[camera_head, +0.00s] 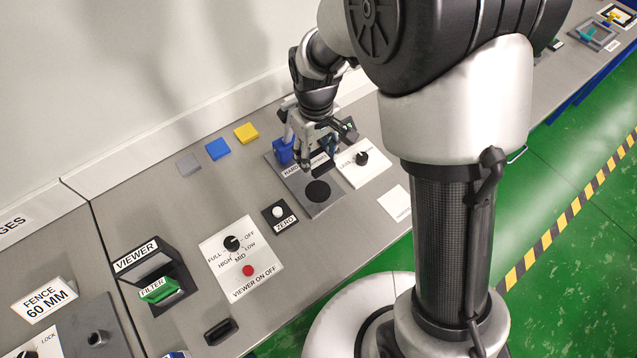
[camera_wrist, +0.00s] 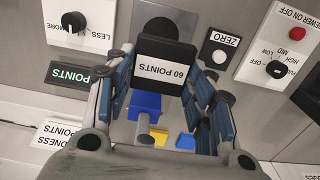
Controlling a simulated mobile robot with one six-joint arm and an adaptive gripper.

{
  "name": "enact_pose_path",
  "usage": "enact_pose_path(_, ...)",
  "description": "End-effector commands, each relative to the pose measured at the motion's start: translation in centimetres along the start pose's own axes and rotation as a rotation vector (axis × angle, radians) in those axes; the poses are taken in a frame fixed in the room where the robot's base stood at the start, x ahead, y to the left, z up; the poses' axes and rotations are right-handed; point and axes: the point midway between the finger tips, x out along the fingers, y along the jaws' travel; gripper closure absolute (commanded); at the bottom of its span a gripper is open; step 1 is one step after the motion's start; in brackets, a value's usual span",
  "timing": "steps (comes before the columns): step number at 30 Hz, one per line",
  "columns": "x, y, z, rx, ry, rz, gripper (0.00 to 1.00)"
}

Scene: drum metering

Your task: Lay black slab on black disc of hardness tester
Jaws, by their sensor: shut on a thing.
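The black slab (camera_wrist: 164,64), labelled "60 POINTS", is gripped between the two fingers of my gripper (camera_wrist: 163,85) in the wrist view. My gripper (camera_head: 320,155) hangs over the rear part of the hardness tester's grey base (camera_head: 326,208). The black disc (camera_head: 317,191) lies bare on that base, in front of my gripper in the head view. In the wrist view the disc (camera_wrist: 160,27) shows past the slab's far edge, and the slab hides part of it. The slab appears apart from the disc; its exact height is unclear.
The tester's blue part (camera_head: 283,151) stands close beside my gripper. A LESS/MORE knob panel (camera_head: 364,168) lies right of the disc, a ZERO button (camera_head: 279,212) left. Grey (camera_head: 188,164), blue (camera_head: 218,148) and yellow (camera_head: 246,133) slabs lie at the back.

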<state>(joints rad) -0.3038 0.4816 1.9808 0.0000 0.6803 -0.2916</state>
Motion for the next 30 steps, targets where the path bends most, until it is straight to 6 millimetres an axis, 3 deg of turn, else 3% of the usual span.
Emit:
enact_pose_path(1,1.9,0.0,0.1,0.0,-0.004,-0.001,0.75)
enact_pose_path(3,3.8,0.0,0.1,0.001,-0.004,-0.001,0.75)
enact_pose_path(9,8.0,0.0,0.1,0.001,-0.003,-0.001,0.75)
enact_pose_path(17,9.9,0.0,0.0,0.001,0.001,0.0,0.75)
enact_pose_path(24,13.3,0.0,0.0,0.001,-0.001,0.0,0.75)
enact_pose_path(30,13.4,0.0,-0.1,0.001,0.003,0.001,0.75)
